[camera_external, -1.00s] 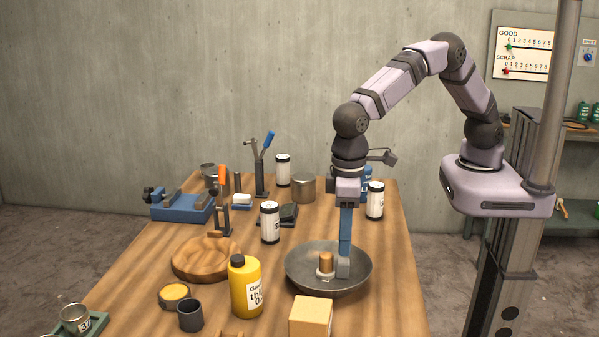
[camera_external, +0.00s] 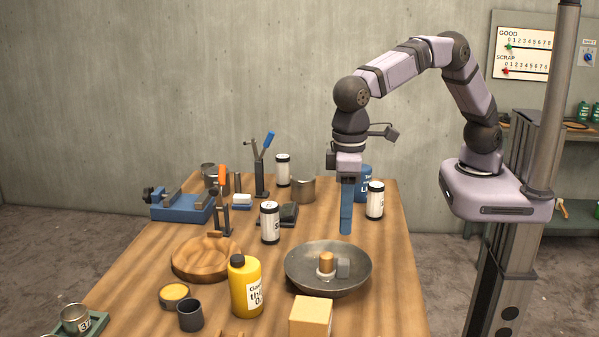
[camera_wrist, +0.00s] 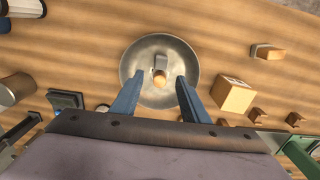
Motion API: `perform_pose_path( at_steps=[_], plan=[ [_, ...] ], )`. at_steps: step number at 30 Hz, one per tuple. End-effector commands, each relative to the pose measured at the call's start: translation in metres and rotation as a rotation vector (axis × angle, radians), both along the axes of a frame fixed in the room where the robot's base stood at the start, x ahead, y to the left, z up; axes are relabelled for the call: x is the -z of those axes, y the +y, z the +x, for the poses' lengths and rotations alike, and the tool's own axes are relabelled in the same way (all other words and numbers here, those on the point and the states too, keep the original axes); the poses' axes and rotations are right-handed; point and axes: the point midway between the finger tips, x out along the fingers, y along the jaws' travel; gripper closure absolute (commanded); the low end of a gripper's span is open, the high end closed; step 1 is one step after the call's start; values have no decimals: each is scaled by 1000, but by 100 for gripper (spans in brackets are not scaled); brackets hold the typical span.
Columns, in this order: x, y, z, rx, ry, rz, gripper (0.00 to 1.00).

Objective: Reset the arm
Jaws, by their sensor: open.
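My gripper (camera_external: 346,232) hangs pointing down above the back part of the metal bowl (camera_external: 300,283), clear of it. In the wrist view my gripper (camera_wrist: 154,98) shows two blue fingers spread apart with nothing held between them. The metal bowl (camera_wrist: 184,55) stands below, partly hidden by the fingers. Inside the bowl are a wooden-topped peg (camera_external: 326,263) and a small grey block (camera_external: 343,269) beside it. Both also show in the wrist view, the peg (camera_wrist: 160,77) and the grey block (camera_wrist: 160,62).
A cardboard box (camera_external: 311,317) and a yellow bottle (camera_external: 245,287) stand near the bowl. The air above the table's right side is clear.

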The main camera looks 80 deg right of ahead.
Motion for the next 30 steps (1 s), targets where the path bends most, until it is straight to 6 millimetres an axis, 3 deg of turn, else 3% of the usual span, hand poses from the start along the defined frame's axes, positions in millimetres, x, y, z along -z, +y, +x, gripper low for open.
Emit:
perform_pose_path(
  at_steps=[5, 8, 13, 18, 21, 25, 30],
  plan=[
    [-13, -35, 5, 7, 0, 0, 59],
    [-24, -71, 5, 10, 1, -1, 59],
    [-41, -149, -9, 10, -1, 0, 59],
    [-52, -223, -44, 9, -3, 0, 59],
    [-55, -258, -71, 8, -3, 0, 59],
    [-55, -289, -106, 4, -3, 0, 59],
    [-52, -309, -138, 0, -2, -1, 59]
  ],
)
